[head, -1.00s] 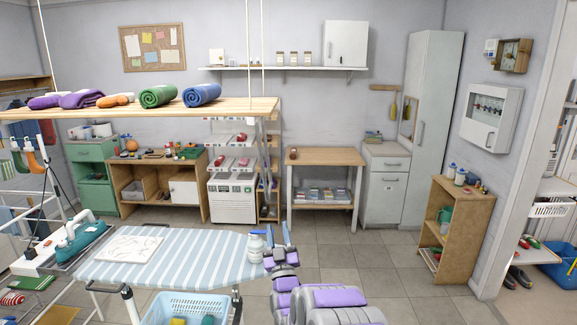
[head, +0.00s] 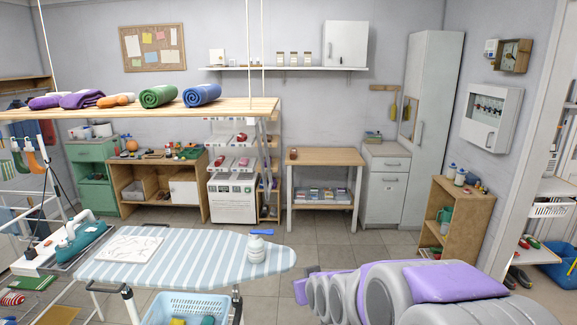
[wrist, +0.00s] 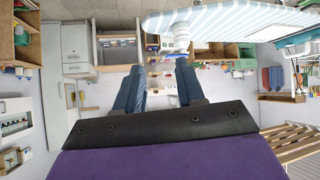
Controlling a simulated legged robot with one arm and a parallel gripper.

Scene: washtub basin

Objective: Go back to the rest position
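My gripper (wrist: 160,70) shows in the wrist view, its two blue fingers apart with nothing between them. In the head view my purple and grey arm lies folded low at the right, and the fingers are not visible there. A white bottle with a blue top (head: 255,249) stands upright near the right end of the striped ironing board (head: 200,262). In the wrist view, which is upside down, the bottle (wrist: 181,37) is beyond the fingertips and apart from them.
A light-blue basket (head: 187,307) sits below the board's front edge. A hanging wooden shelf (head: 150,108) carries rolled towels. A wooden table (head: 325,157) stands at the back wall and a small open shelf (head: 455,215) at the right. The tiled floor between them is clear.

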